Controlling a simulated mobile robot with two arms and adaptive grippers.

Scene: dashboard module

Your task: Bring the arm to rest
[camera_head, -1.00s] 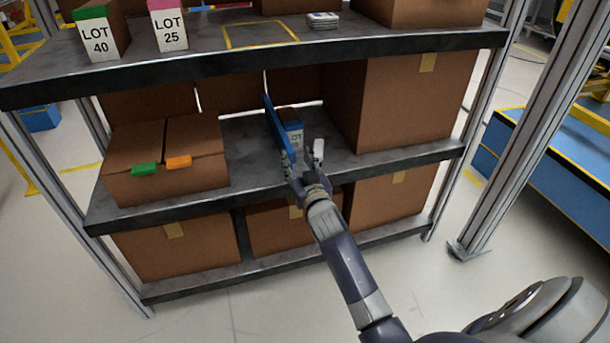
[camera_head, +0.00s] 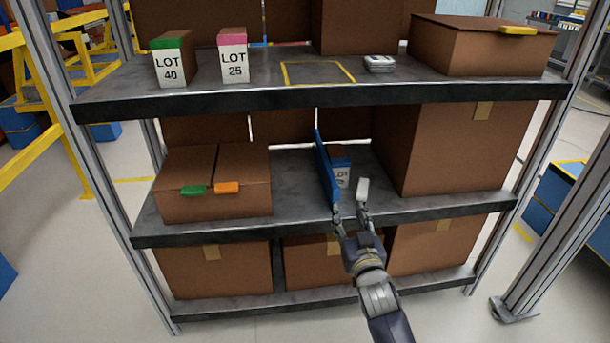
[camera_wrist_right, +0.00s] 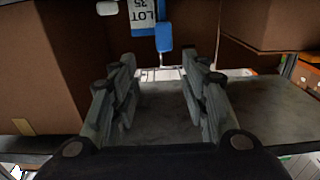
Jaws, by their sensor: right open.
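My right gripper (camera_head: 349,202) is open and empty at the front edge of the middle shelf (camera_head: 290,180). Its two spread fingers (camera_wrist_right: 160,78) also show in the right wrist view, with a gap between them. A box with a blue top and a white LOT label (camera_head: 341,173) stands on that shelf beyond the fingers. The wrist view shows its label upside down, reading LOT 35 (camera_wrist_right: 143,14). A narrow blue panel (camera_head: 325,168) lies in line with the left finger in the head view; I cannot tell whether they touch. My left gripper is not in view.
A large brown box (camera_head: 435,145) stands right of the gripper, and a carton with green and orange tabs (camera_head: 210,205) stands left. The top shelf's dark front edge (camera_head: 320,97) is above. A metal post (camera_head: 565,190) rises at right.

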